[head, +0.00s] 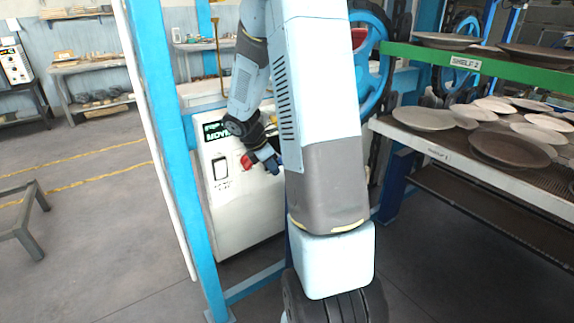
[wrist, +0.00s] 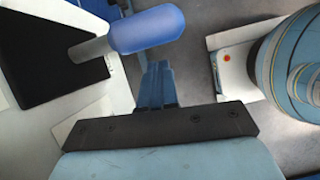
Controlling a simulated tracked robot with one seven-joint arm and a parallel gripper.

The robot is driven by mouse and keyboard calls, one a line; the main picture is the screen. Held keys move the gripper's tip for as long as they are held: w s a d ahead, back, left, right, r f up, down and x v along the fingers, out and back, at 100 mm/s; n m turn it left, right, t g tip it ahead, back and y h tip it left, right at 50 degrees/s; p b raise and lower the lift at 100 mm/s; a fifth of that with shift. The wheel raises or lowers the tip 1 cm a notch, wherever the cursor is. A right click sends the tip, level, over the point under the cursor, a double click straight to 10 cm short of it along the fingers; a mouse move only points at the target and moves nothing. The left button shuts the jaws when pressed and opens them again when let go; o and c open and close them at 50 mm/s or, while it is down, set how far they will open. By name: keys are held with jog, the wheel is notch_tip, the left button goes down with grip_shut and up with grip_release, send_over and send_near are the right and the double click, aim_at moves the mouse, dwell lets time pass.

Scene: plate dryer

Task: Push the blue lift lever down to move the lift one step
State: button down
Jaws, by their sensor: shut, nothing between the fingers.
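The blue lift lever handle (wrist: 147,28) shows in the wrist view at the top, a rounded blue grip on a grey stem that comes out of a black plate (wrist: 50,55) on the left. My gripper (wrist: 160,66) is shut and empty, its blue fingertips just below the handle in the picture. I cannot tell whether the fingertips touch the handle. In the head view my wrist is in front of the white control box (head: 240,215), and a small blue part there is too small to tell as lever or finger.
The control box has a green-lettered display (head: 218,132), a rocker switch (head: 221,170) and a red part (head: 247,161). A blue frame post (head: 170,150) stands to its left. A rack with plates (head: 425,118) is on the right, a blue handwheel (head: 372,60) behind my arm.

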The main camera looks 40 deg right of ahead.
jog(key=v, duration=1.3)
jog(key=s+a+r+m+t+y, duration=0.1)
jog(key=s+a+r+m, duration=0.3)
jog(key=s, duration=0.4)
jog(key=s+a+r+m+t+y, duration=0.2)
jog(key=s+a+r+m+t, duration=0.1)
jog(key=s+m, duration=0.4)
jog(key=s+a+r+m+t+y, duration=0.2)
jog(key=s+a+r+m, duration=0.2)
jog(key=s, duration=0.5)
jog(key=shift+a+r+m, duration=0.35)
jog(key=shift+a+m, duration=0.45)
jog(key=shift+m, duration=0.1)
jog(key=shift+s, duration=0.1)
dwell(0.6)
